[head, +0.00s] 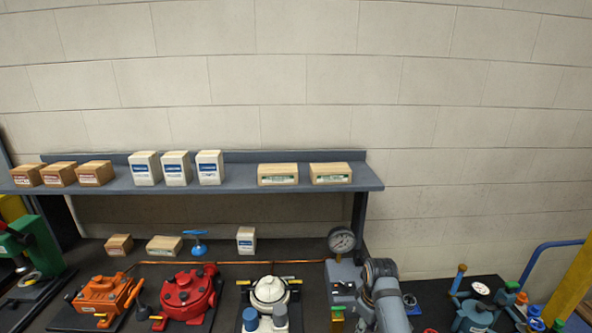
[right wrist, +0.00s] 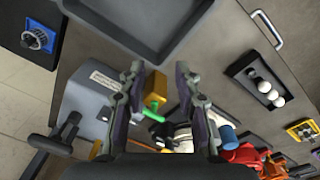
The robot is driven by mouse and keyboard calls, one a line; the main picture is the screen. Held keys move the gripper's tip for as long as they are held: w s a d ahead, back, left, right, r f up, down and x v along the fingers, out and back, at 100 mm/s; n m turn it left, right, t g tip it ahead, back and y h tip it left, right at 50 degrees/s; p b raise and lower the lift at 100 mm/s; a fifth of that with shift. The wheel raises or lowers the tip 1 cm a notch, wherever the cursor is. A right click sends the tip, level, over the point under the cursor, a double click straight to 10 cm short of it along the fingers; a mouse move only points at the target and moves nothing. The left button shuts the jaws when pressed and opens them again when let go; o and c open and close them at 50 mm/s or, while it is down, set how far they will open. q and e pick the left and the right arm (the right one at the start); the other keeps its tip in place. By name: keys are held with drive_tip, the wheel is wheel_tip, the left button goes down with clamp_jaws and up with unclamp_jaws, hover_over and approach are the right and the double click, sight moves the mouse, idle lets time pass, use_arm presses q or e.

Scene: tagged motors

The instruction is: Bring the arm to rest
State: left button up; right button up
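My right gripper (right wrist: 158,78) shows in the right wrist view with its two dark fingers spread well apart. It is open, and I see nothing held in it. A yellow block (right wrist: 155,102) and a green piece (right wrist: 151,113) show beyond and between the fingers. In the head view, a grey jointed link of my right arm (head: 388,299) rises at the bottom, right of centre. The right gripper itself is hidden or outside the head view. My left arm and left gripper do not show in either view.
A grey shelf (head: 230,189) with several boxes runs along the wall. Below it stand an orange motor (head: 103,293), a red motor (head: 188,293), a white motor (head: 270,291) and a grey unit with a gauge (head: 342,240). A blue motor (head: 474,316) stands at right.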

drive_tip(key=s+d+f+m+t, duration=0.1)
drive_tip(key=s+d+f+m, duration=0.1)
drive_tip(key=s, duration=0.4)
drive_tip(key=s+d+f+m, duration=0.2)
drive_tip(key=s, duration=0.4)
drive_tip(key=s+r+m+t, duration=0.2)
drive_tip(key=s+r, duration=0.2)
drive_tip(key=s, duration=0.8)
drive_tip(key=s+d+f+b, duration=0.1)
drive_tip(key=f+b, duration=0.2)
drive_tip(key=f, duration=0.9)
drive_tip(key=s+d+f+g+b, duration=0.1)
drive_tip(key=f+b, duration=0.1)
drive_tip(key=f, duration=1)
drive_tip(key=s+d+f+b, duration=0.1)
drive_tip(key=d+f+b, duration=0.15)
drive_tip(key=f, duration=0.95)
use_arm(q)
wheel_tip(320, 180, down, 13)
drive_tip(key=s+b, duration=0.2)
drive_tip(key=b, duration=0.3)
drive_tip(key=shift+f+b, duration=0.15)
drive_tip(key=shift+b, duration=0.15)
use_arm(e)
drive_tip(key=s+f+m+g, duration=0.1)
drive_tip(key=s+f, duration=1.7)
drive_tip(key=f, duration=0.2)
drive_tip(key=shift+h, duration=0.4)
